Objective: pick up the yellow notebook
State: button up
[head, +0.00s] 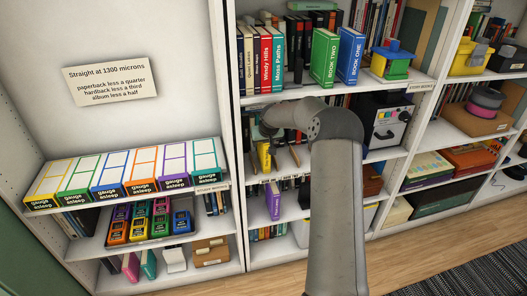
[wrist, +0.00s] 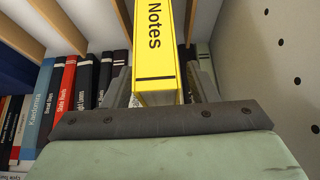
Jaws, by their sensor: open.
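The yellow notebook (wrist: 160,45) stands upright in the wrist view, its spine lettered "Notes" facing me. It also shows as a small yellow patch in the head view (head: 264,156), partly hidden by my arm. My gripper (wrist: 162,84) is open, with one finger on each side of the notebook's lower spine. I cannot tell whether either finger touches it. The finger tips are partly hidden behind the notebook and the gripper's front plate.
Dark, red and blue books (wrist: 68,95) stand left of the notebook. A pale perforated side panel (wrist: 275,60) is close on the right. Wooden dividers (wrist: 70,25) hang above. In the head view, green and blue books (head: 325,58) stand on the shelf above my gripper.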

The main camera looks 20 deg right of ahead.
grip_shut()
jog(key=shift+r, duration=0.1)
